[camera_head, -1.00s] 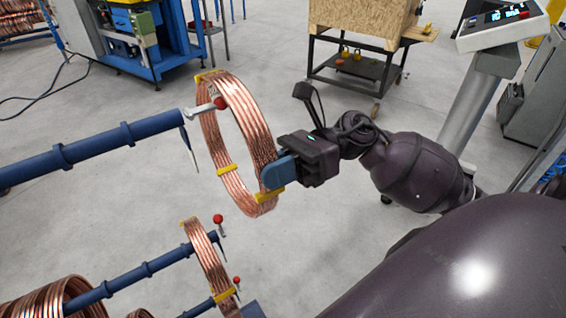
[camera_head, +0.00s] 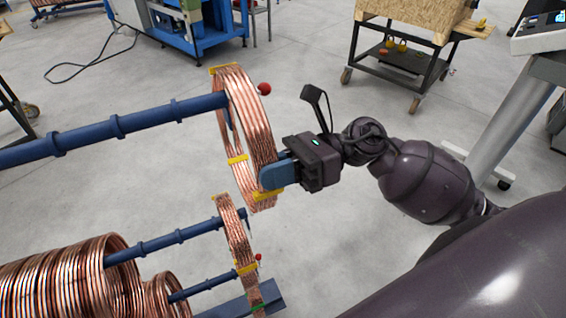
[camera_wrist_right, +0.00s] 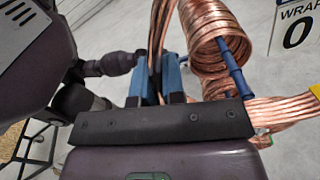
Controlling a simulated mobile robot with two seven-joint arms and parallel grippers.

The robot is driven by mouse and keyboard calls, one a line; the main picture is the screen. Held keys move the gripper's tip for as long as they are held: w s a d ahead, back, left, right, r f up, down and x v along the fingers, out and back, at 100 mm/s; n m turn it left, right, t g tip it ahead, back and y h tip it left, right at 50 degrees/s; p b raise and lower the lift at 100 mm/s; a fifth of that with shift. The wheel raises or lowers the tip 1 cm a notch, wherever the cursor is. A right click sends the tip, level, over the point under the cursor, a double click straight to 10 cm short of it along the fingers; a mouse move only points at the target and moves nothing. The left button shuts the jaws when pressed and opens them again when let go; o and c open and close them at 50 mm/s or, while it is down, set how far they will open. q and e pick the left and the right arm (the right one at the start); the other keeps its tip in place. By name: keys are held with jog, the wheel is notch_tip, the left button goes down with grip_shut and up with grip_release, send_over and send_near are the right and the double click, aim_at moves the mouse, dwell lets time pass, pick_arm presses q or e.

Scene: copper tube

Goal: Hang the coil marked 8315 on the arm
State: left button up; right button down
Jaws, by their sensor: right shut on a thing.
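A copper coil (camera_head: 252,130) with yellow bands hangs upright in my right gripper (camera_head: 270,177), which is shut on its lower right edge. The coil is around the tip end of the upper blue arm (camera_head: 90,132). The arm's red ball end (camera_head: 264,89) shows just right of the coil. The coil's top is above the arm, and I cannot tell whether its inside touches the arm. In the right wrist view, the blue fingers (camera_wrist_right: 158,82) clasp the copper strands. The number 8315 is not readable. My left gripper is not in view.
Lower blue arms (camera_head: 170,240) carry other coils, including a thin banded coil (camera_head: 235,235) just below the held one and a large stack (camera_head: 60,275) at lower left. A wheeled cart (camera_head: 400,65) and a blue machine (camera_head: 195,25) stand behind, with clear floor between.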

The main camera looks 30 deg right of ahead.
aim_at(251, 180)
jog(key=shift+a, duration=1.3)
jog(key=shift+w+a+p, duration=0.15)
jog(key=shift+a+p, duration=0.5)
jog(key=shift+a, duration=1.1)
jog(key=shift+f+b, duration=0.7)
jog(key=shift+f, duration=0.05)
jog(key=c, duration=1.1)
grip_release()
jog(key=shift+f, duration=0.1)
